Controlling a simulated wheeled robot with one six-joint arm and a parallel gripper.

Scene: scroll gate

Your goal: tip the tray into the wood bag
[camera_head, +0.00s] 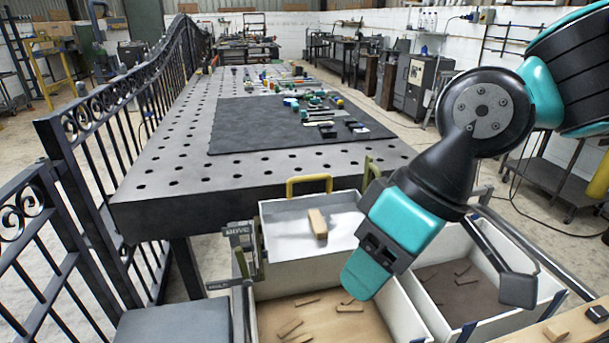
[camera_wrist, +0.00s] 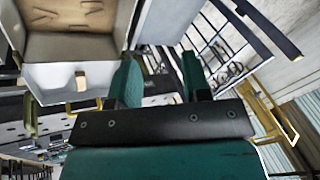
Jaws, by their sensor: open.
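The white tray (camera_head: 285,226) is in the middle of the head view, at the near end of the perforated table, with a yellow handle (camera_head: 309,184) on its far side. A light wood block (camera_head: 318,222) lies in it. In front of and below the tray is an open white-walled bag (camera_head: 300,312) with a tan bottom and several wood pieces. My gripper (camera_head: 366,272) is right of the tray, over the bag's right side, and hides part of both. In the wrist view its two teal fingers stand apart with nothing between them (camera_wrist: 163,78). It does not touch the handle.
A second white-walled bin (camera_head: 445,280) with a dark bottom and wood bits stands at the right. The dark perforated table (camera_head: 170,165) carries a black mat (camera_head: 290,125) with small parts. A black iron gate (camera_head: 110,130) runs along the left.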

